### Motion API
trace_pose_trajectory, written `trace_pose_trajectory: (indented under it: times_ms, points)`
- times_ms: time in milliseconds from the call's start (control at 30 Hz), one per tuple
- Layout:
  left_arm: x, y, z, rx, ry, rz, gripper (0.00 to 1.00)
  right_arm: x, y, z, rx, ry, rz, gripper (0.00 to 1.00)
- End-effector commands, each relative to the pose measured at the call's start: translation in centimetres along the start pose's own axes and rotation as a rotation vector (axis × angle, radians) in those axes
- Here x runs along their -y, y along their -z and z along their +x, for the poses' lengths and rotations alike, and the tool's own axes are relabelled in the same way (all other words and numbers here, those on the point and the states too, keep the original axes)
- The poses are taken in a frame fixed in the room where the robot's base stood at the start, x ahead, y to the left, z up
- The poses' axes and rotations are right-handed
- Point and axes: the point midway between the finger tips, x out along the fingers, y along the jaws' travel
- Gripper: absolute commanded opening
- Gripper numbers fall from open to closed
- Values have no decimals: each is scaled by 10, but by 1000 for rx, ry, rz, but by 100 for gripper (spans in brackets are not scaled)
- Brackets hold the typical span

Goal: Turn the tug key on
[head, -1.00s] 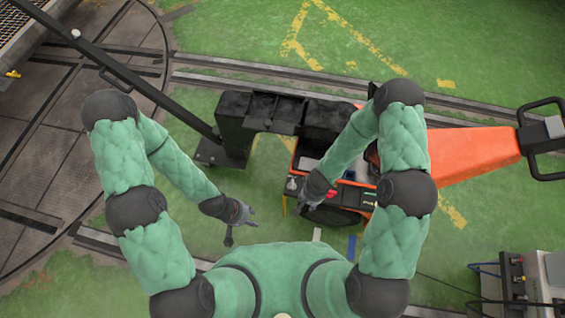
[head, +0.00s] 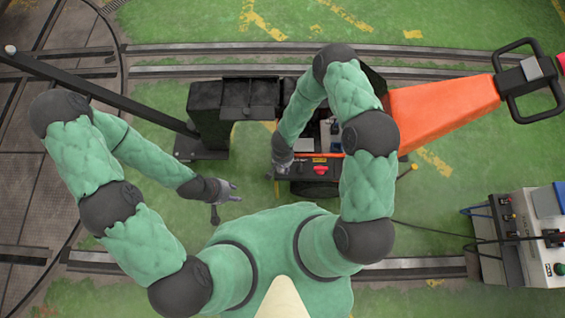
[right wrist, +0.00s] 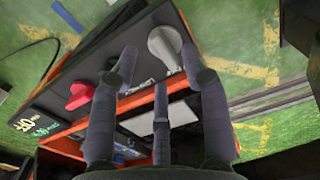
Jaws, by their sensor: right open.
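The orange and black tug (head: 440,105) stands right of centre in the head view, its control panel (head: 340,163) facing me. In the right wrist view the panel carries a grey rounded knob (right wrist: 163,43) with a white label and a red winged handle (right wrist: 80,95). I cannot tell for certain which is the key. My right gripper (head: 282,163) is at the panel's left end. In the right wrist view its spread fingers (right wrist: 158,72) are open and empty, close to the grey knob; contact is unclear. My left gripper (head: 230,191) is open and empty over the green floor.
A black block-shaped coupling (head: 210,110) stands left of the tug, with a long dark bar (head: 100,90) running to the turntable deck (head: 50,200). A grey control box (head: 530,235) with a cable is at the right. Rails cross behind the tug. Green floor lies before it.

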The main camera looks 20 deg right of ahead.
Motion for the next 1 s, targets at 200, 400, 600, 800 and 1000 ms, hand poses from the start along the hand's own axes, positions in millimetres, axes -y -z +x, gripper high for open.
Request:
trace_pose_trajectory:
  times_ms: [200,400,600,800,1000]
  points:
    - [5,1,14,-1,0,0,40,0,0,27,0,0,1,46]
    - [6,1,15,-1,0,0,40,0,0,32,-1,0,0,46]
    - [5,1,15,-1,0,0,40,0,0,31,-1,0,0,46]
    - [5,1,15,-1,0,0,40,0,0,31,-1,0,0,0]
    - [5,1,15,-1,0,0,40,0,0,31,-1,0,3,0]
